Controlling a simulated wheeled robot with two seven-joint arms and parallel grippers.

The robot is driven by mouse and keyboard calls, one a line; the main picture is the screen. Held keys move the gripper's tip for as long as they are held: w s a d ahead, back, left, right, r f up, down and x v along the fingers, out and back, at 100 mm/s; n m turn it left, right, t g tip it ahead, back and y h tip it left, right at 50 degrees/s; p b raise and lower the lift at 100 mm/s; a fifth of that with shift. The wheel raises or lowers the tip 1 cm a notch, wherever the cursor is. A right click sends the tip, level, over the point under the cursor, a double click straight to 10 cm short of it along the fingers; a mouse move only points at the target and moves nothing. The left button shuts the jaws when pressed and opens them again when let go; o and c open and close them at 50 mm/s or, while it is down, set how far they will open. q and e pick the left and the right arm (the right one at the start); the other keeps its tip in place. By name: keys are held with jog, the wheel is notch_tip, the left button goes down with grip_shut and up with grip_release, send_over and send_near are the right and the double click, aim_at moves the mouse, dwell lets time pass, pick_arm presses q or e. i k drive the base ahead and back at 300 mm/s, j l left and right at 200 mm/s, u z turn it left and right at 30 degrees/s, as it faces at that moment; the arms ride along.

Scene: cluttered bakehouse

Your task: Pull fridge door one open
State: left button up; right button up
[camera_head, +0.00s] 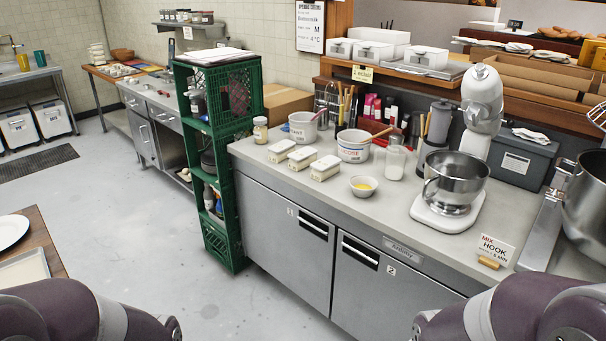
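Fridge door one (272,240) is the grey metal door at the left of the counter's front, marked with a small "1". It looks shut and flush with the front. Its dark handle slot with a pale bar (313,228) is near its upper right corner. Fridge door two (385,295), marked "2", is beside it on the right and also looks shut. Only purple upper parts of my arms show at the bottom left and bottom right corners. Neither gripper is in view.
A green crate stack (228,220) stands against the counter's left end, close to door one. Butter blocks, tubs and a mixer (452,185) stand on the counter (380,212). A wooden table (42,240) is at lower left. The floor (150,220) before door one is clear.

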aim_at(294, 244)
jog(key=i+z, duration=0.1)
jog(key=i, duration=0.45)
jog(key=i+j, duration=0.15)
jog(key=i, duration=0.4)
jog(key=i+j+z, duration=0.15)
jog(key=i, duration=0.4)
jog(key=i+j, duration=0.1)
jog(key=i, duration=0.4)
jog(key=l+z, duration=0.05)
